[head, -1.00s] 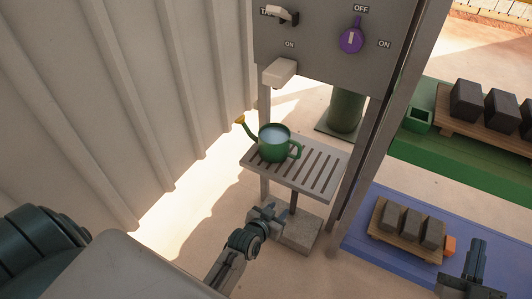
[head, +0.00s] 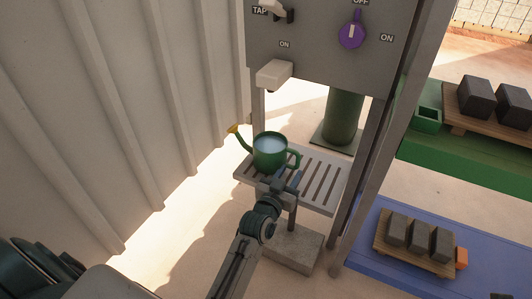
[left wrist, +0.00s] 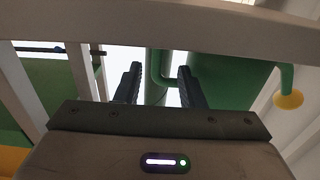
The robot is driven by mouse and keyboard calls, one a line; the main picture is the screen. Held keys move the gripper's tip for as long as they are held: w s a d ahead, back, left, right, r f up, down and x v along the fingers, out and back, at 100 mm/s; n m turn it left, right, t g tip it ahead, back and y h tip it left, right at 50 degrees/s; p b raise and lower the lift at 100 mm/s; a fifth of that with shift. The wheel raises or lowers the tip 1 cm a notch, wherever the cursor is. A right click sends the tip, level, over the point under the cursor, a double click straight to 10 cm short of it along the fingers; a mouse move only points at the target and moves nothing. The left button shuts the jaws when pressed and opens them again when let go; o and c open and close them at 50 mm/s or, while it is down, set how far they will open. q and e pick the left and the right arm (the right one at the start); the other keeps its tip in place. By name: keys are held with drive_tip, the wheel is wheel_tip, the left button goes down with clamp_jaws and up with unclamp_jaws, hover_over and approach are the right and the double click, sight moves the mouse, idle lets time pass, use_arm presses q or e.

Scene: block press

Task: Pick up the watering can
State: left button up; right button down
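The green watering can (head: 268,153) stands upright on the slatted shelf (head: 318,202), full of pale water. Its yellow spout end points left and its handle is on the right. My left gripper (head: 285,180) is at the shelf's front edge, just in front of the can near the handle side. In the left wrist view, my left gripper (left wrist: 159,88) is open, with the can's green handle (left wrist: 156,70) showing beyond and between its fingers. Contact is not visible. A dark part of my right gripper (head: 506,280) barely shows at the lower right; its fingers are unclear.
A tap (head: 274,73) hangs above the can from a grey panel with a purple knob (head: 352,33). A post (head: 385,140) stands right of the shelf. Dark blocks sit on a wooden pallet (head: 402,253) on the blue surface. A corrugated wall (head: 130,110) closes the left.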

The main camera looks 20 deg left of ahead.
sight(297, 164)
use_arm(q)
drive_tip(key=shift+w+d+f+b, duration=0.15)
drive_tip(key=shift+w+b, duration=0.2)
drive_tip(key=shift+w, duration=1.2)
drive_tip(key=shift+w+d+b, duration=0.1)
drive_tip(key=shift+w+b, duration=0.2)
drive_tip(key=shift+w, duration=1.2)
clamp_jaws()
